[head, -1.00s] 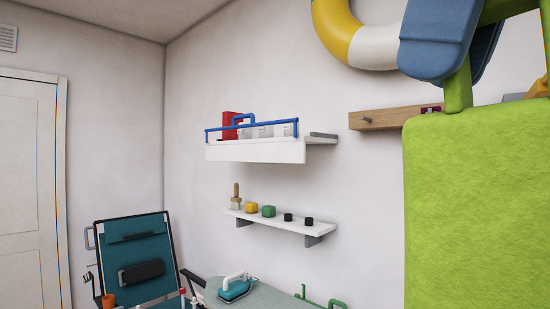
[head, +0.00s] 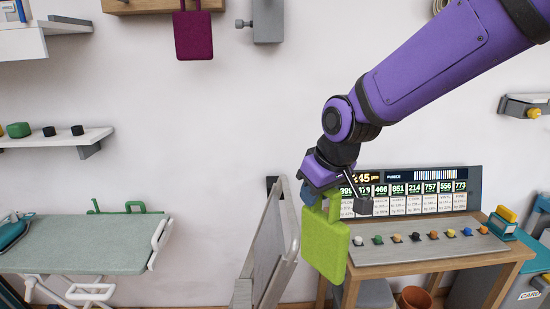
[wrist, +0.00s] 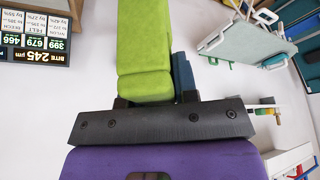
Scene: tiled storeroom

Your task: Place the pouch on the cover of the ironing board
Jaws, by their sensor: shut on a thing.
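A lime green pouch (head: 325,243) with a strap hangs from my gripper (head: 335,195), which is shut on its top part. The pouch is in the air, right of the folded grey frame and apart from the ironing board. In the wrist view the pouch (wrist: 145,45) extends away from my gripper (wrist: 152,98). The ironing board's pale grey-green cover (head: 95,246) lies flat at the left of the head view. It also shows at the upper right of the wrist view (wrist: 232,38). The exact finger contact is partly hidden.
A teal iron (head: 12,232) rests on the board's left end. A folded grey frame (head: 270,245) stands between the board and the pouch. A wooden table (head: 425,262) with several small coloured pieces is at right. A maroon pouch (head: 193,35) hangs on the wall.

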